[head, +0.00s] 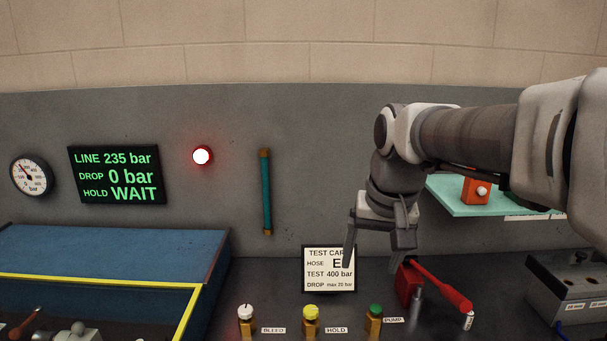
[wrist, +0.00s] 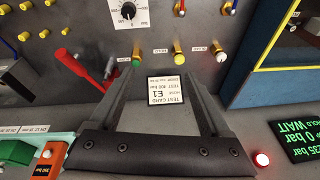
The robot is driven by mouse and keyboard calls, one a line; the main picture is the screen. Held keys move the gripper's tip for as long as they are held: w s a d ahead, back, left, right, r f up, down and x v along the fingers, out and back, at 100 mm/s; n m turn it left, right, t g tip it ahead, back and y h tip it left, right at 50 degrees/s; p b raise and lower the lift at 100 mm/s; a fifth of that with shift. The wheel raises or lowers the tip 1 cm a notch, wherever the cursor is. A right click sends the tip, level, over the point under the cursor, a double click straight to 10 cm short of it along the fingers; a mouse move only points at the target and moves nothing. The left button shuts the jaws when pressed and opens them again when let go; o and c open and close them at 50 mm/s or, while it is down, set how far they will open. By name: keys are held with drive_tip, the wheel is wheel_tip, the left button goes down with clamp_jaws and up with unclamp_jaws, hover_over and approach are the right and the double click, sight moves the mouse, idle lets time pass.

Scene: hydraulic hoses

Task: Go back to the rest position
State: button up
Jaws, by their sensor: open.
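My gripper (head: 372,252) hangs from my arm at the right of centre in the head view, fingers pointing down. Its two fingers are spread apart with nothing between them; the wrist view shows the same open gap (wrist: 165,72). The left finger overlaps the edge of the white test card (head: 322,283) in the head view. The card reads HOSE E1 and TEST 400 bar in the wrist view (wrist: 166,90). The red pump lever (head: 445,286) is just right of and below the gripper, apart from it as far as I can tell.
The display (head: 118,174) reads LINE 235 bar, DROP 0 bar, HOLD WAIT. A red lamp (head: 201,156) glows. Bleed (head: 246,313), hold (head: 310,313) and pump (head: 375,311) knobs line the front. A teal shelf (head: 456,202) with an orange block (head: 475,190) is behind my arm.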

drive_tip(key=s+d+f+n+t, duration=0.1)
drive_tip(key=s+f, duration=0.1)
drive_tip(key=s, duration=0.6)
drive_tip(key=s+d+f+t, duration=0.1)
drive_tip(key=s+d+f, duration=0.1)
drive_tip(key=s, duration=0.6)
drive_tip(key=shift+f+n+h, duration=0.3)
drive_tip(key=shift+f+n, duration=0.1)
drive_tip(key=shift+f, duration=0.15)
